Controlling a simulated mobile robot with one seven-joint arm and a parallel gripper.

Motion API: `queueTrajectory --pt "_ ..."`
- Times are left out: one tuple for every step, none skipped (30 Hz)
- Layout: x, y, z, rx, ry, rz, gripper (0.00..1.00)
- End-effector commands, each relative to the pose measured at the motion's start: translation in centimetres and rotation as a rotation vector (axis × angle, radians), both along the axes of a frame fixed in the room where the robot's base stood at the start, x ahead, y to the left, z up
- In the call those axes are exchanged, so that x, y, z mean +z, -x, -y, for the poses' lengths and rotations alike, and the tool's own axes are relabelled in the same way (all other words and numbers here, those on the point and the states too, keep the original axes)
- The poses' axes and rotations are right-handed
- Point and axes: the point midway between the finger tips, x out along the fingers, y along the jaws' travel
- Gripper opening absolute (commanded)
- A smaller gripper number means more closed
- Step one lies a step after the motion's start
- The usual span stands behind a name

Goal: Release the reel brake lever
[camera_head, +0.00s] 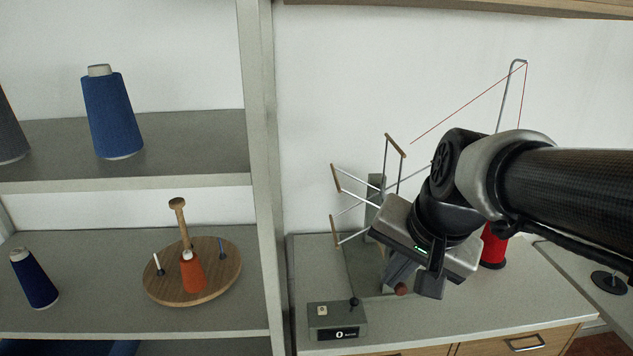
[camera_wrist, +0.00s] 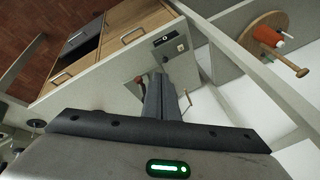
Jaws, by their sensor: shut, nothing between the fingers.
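The reel (camera_head: 338,178) has thin metal arms with wooden end bars and stands on the grey counter behind my gripper. A small red-brown knob (camera_head: 402,290), which seems to be the end of the brake lever, shows just below my gripper (camera_head: 400,274). In the wrist view the knob (camera_wrist: 140,80) is just left of my fingertips (camera_wrist: 158,82). Whether they touch it I cannot tell. My fingers are shut with nothing between them and point down. My gripper and arm hide the reel's hub and most of the lever.
A counter box (camera_head: 337,320) reading 0, with a white button, sits at the counter's front left; a black knob stands beside it. A red thread cone (camera_head: 494,245) and a thin thread guide stand behind my arm. A shelf post (camera_head: 260,150) bounds the left.

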Motion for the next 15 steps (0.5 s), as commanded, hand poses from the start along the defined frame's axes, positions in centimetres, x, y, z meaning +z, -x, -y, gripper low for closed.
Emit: queueTrajectory --pt "-1.2 -1.3 0.6 -0.081 -0.048 -0.032 0.0" --pt "-1.7 -2.1 0.9 -0.134 -0.08 -0.047 0.0" --pt "-2.5 -3.1 1.4 -0.206 -0.122 -0.067 0.0" --pt "-2.9 -3.6 1.8 -0.246 -0.144 -0.089 0.0" --pt "-3.4 -3.9 2.2 -0.28 -0.164 -0.118 0.0" --pt "-4.2 -4.3 2.7 -0.322 -0.188 -0.15 0.0" --pt "-4.8 -4.6 3.0 -0.353 -0.206 -0.171 0.0" --pt "-5.3 -4.9 3.3 -0.38 -0.222 -0.192 0.0" --pt "-5.9 -5.2 3.7 -0.414 -0.24 -0.216 0.0" --pt "-6.3 -5.3 4.0 -0.436 -0.253 -0.231 0.0" --pt "-6.7 -5.5 4.2 -0.455 -0.264 -0.246 0.0" --pt "-7.2 -5.7 4.4 -0.478 -0.276 -0.26 0.0" --pt "-7.4 -5.8 4.6 -0.492 -0.283 -0.27 0.0" --pt "-7.7 -5.8 4.7 -0.503 -0.289 -0.278 0.0" --pt "-7.9 -5.9 4.8 -0.513 -0.296 -0.285 0.0"
